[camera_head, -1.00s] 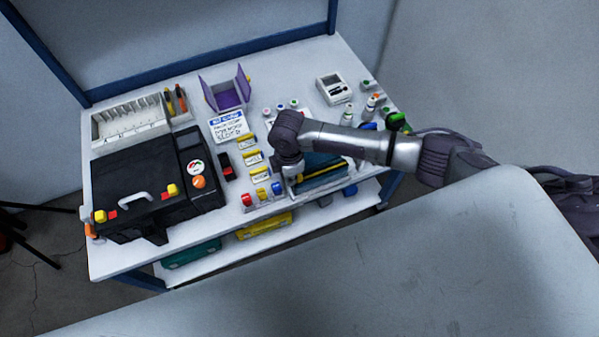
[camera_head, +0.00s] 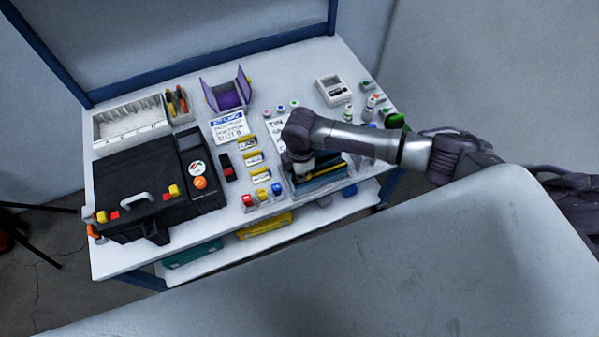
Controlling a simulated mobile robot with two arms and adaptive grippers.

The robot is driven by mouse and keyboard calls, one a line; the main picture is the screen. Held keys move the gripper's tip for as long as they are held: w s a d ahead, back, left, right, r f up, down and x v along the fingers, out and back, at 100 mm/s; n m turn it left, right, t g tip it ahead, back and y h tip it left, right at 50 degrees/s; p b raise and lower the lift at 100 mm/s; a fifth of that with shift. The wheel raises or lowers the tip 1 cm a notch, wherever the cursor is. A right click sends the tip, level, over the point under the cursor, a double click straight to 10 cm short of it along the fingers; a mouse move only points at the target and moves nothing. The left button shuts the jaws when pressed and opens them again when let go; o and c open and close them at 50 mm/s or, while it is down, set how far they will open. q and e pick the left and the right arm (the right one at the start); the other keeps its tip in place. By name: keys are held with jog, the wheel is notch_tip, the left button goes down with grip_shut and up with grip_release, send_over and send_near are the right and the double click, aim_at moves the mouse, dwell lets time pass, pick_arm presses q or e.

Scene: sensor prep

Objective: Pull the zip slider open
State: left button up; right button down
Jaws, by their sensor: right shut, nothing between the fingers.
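A dark teal pouch (camera_head: 328,166) with a yellow strip (camera_head: 322,181) along it lies in a light tray at the front right of the table. The zip slider is too small or too covered by my arm to make out. My right gripper (camera_head: 301,175) points down over the left part of the pouch. It is shut with nothing in it. Its fingertips are mostly hidden under the wrist, so I cannot tell whether they touch the pouch. My left gripper is not in view.
A black case (camera_head: 150,180) fills the table's left side. Small labelled yellow blocks (camera_head: 252,158) and red, yellow and blue pieces (camera_head: 262,195) stand just left of the pouch. A purple open box (camera_head: 228,95) and several bottles (camera_head: 368,108) stand farther back.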

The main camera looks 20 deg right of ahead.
aim_at(331, 169)
jog(key=shift+w+d+p, duration=0.1)
jog(key=shift+d+p, duration=0.45)
jog(key=shift+d, duration=1.9)
jog(key=shift+w+d+p, duration=0.1)
jog(key=shift+d+p, duration=0.25)
jog(key=shift+d, duration=2.4)
jog(key=shift+a, duration=0.15)
jog(key=shift+a+p, duration=0.3)
notch_tip(331, 169, up, 7)
jog(key=p, duration=0.7)
jog(key=shift+a, duration=0.1)
